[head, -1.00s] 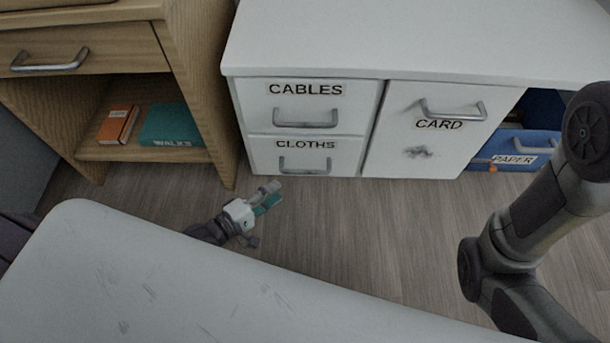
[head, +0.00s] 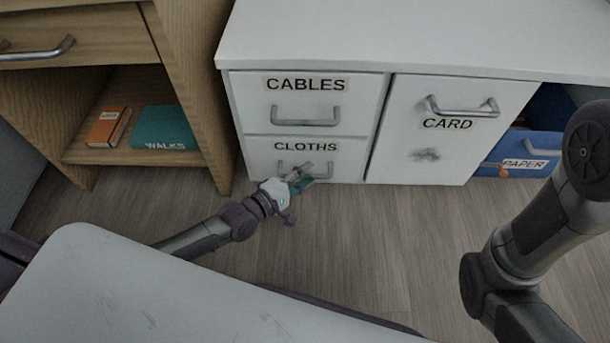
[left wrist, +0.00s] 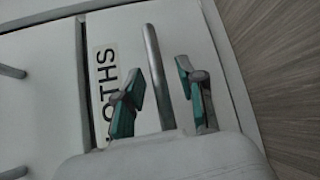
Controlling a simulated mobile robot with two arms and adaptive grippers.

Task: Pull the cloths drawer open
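The cloths drawer (head: 348,163) is the lower left drawer of the white desk, marked CLOTHS, and it looks shut. Its grey bar handle (left wrist: 153,62) is partly hidden by my left gripper (head: 303,178) in the head view. In the left wrist view, the open fingers of my left gripper (left wrist: 162,90) lie on either side of the handle bar, with gaps between fingers and bar. My right arm shows at the right of the head view, but its gripper is out of sight.
The cables drawer (head: 255,105) is directly above, and the card door (head: 400,150) is to the right; both look shut. A blue paper bin (head: 545,143) stands further right. A wooden cabinet (head: 190,60) with books stands at left. Open floor (head: 350,240) lies in front.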

